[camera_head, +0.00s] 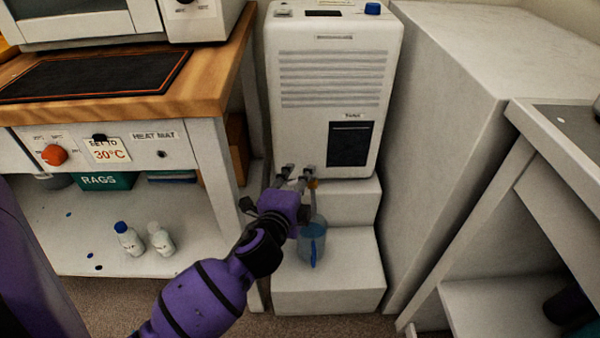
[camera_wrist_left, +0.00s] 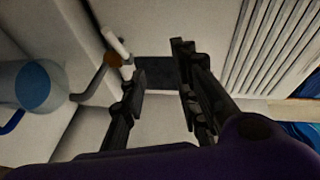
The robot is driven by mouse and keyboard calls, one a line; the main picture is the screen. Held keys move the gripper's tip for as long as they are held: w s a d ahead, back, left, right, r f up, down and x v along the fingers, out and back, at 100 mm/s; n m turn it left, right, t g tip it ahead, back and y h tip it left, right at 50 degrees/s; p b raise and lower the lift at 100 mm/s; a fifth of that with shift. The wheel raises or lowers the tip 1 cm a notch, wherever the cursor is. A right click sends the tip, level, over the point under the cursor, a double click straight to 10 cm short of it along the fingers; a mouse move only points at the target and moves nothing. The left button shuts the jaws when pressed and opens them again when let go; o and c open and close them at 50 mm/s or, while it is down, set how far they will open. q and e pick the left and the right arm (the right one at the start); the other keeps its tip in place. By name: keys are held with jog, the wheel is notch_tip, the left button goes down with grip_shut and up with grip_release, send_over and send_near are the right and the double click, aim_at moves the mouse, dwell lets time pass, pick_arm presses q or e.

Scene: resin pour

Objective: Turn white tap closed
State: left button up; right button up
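The white tap shows in the left wrist view as a white lever (camera_wrist_left: 117,41) on a brass-coloured body with a grey spout (camera_wrist_left: 92,84). In the head view my gripper mostly hides it; a bit of brass (camera_head: 312,183) shows beside the fingers. My left gripper (camera_head: 297,172) is in front of the lower part of the white dehumidifier-like unit (camera_head: 300,110). Its fingers are apart and empty in the left wrist view (camera_wrist_left: 157,65). The lever is just left of the left finger there; I cannot tell if they touch. My right gripper is not in view.
A clear jug with blue liquid (camera_head: 312,243) stands on the lower white step (camera_head: 340,300) below the tap. A wooden bench (camera_head: 215,75) is at left, with two small bottles on its lower shelf. A large white cabinet (camera_head: 450,90) stands close at right.

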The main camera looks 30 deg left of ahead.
pick_arm(q)
jog(key=s, duration=0.1)
jog(key=s+p, duration=0.1)
jog(key=s, duration=0.1)
jog(key=shift+s+a+r+y, duration=0.1)
jog(key=shift+s+a+y, duration=0.15)
jog(key=shift+y, duration=0.05)
dwell(0.4)
jog(key=shift+c, duration=0.5)
